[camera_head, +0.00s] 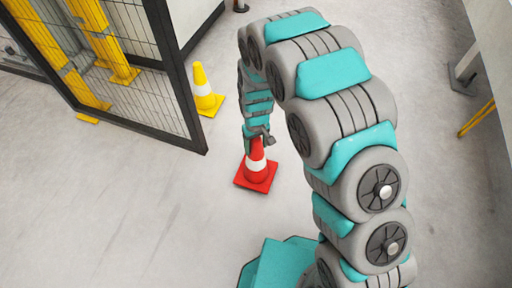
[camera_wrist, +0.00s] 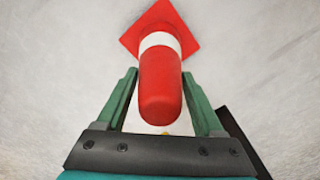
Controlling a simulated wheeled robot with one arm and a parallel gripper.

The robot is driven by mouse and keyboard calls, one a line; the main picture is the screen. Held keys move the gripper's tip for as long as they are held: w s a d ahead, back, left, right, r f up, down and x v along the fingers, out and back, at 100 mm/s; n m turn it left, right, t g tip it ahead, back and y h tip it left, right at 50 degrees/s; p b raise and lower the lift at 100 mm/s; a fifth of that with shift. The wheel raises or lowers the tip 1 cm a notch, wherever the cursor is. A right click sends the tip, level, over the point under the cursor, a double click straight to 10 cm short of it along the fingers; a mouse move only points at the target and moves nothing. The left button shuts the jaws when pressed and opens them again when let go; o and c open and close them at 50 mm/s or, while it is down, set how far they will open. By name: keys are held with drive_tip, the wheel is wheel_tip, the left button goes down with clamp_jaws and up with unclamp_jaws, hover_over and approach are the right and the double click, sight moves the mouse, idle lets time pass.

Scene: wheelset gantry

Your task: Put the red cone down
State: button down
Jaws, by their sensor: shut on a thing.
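The red cone (camera_head: 257,172) has a white band and a square red base, and it is upright below my gripper (camera_head: 258,137) in the head view. In the wrist view, the red cone (camera_wrist: 161,75) shows with its rounded top toward the camera and its base farther off. The two green fingers of my gripper (camera_wrist: 160,90) lie on either side of the cone's upper part. My gripper is shut on the cone. The cone's base looks at or close to the floor; I cannot tell whether it touches.
A yellow cone (camera_head: 206,92) with a white band stands up and left of the red cone, beside a dark-framed mesh fence (camera_head: 140,85). Yellow posts (camera_head: 115,50) stand behind the mesh. A yellow rail (camera_head: 477,117) is at the right. The grey floor (camera_head: 130,220) at lower left is clear.

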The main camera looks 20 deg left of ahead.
drive_tip(key=shift+f, duration=0.85)
unclamp_jaws()
wheel_tip(320, 180, up, 12)
drive_tip(key=shift+r, duration=0.1)
